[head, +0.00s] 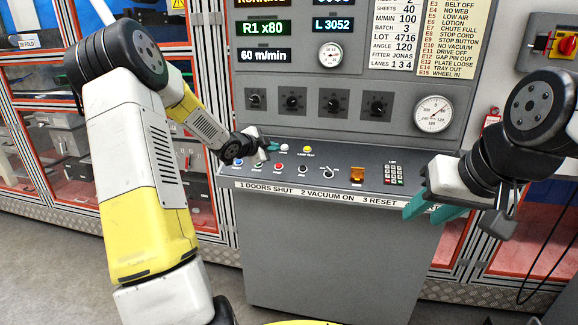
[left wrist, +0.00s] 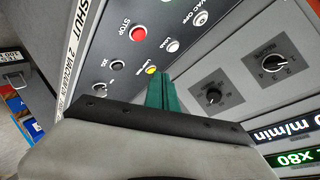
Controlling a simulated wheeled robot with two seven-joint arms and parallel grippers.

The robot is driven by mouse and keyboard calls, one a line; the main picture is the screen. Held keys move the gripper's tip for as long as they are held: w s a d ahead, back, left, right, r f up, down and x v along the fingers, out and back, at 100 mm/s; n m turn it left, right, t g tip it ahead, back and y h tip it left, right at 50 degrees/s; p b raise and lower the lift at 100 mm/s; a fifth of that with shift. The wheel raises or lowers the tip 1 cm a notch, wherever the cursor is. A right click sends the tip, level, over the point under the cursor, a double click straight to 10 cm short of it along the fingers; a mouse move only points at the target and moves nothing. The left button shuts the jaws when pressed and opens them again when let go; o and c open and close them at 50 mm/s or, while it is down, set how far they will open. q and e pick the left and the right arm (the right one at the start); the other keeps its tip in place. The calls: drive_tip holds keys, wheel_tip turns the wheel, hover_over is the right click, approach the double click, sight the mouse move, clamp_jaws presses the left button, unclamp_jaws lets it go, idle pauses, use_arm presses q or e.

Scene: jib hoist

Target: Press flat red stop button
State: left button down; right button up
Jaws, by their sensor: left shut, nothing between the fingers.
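The red stop button (head: 277,167) sits on the sloping console, in the front row of controls. In the left wrist view it is the round red button (left wrist: 137,33) beside the word STOP, unobstructed. My left gripper (head: 273,147) is shut and empty, with teal fingers over the console's back row, behind the red button and close to the white lamp. In the left wrist view its fingertips (left wrist: 168,76) are beside the yellow lamp, apart from the red button. My right gripper (head: 432,209) is open and empty in front of the console's right end.
The white lamp (head: 284,147) and yellow lamp (head: 307,149) are behind the red button. A black button (head: 303,169), orange switch (head: 357,174) and keypad (head: 394,173) lie to its right. The upright panel with black knobs (head: 293,101) and a gauge (head: 433,114) rises behind.

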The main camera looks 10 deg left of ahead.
use_arm(q)
drive_tip(key=shift+w+f, duration=0.4)
drive_tip(key=shift+f, duration=0.5)
drive_tip(key=shift+w+f, duration=0.4)
drive_tip(key=shift+f, duration=0.55)
drive_tip(key=shift+w+f, duration=0.4)
drive_tip(key=shift+f, duration=0.6)
drive_tip(key=shift+w+f, duration=0.15)
drive_tip(key=shift+f, duration=0.15)
drive_tip(key=shift+w+f, duration=0.15)
drive_tip(key=shift+f, duration=0.25)
idle(0.5)
drive_tip(key=shift+r, duration=0.15)
drive_tip(key=shift+s+r, duration=0.35)
drive_tip(key=shift+r, duration=0.3)
drive_tip(key=r, duration=0.1)
drive_tip(key=s+r, duration=0.1)
drive_tip(key=r, duration=0.1)
drive_tip(key=s+r, duration=0.1)
drive_tip(key=shift+r, duration=0.3)
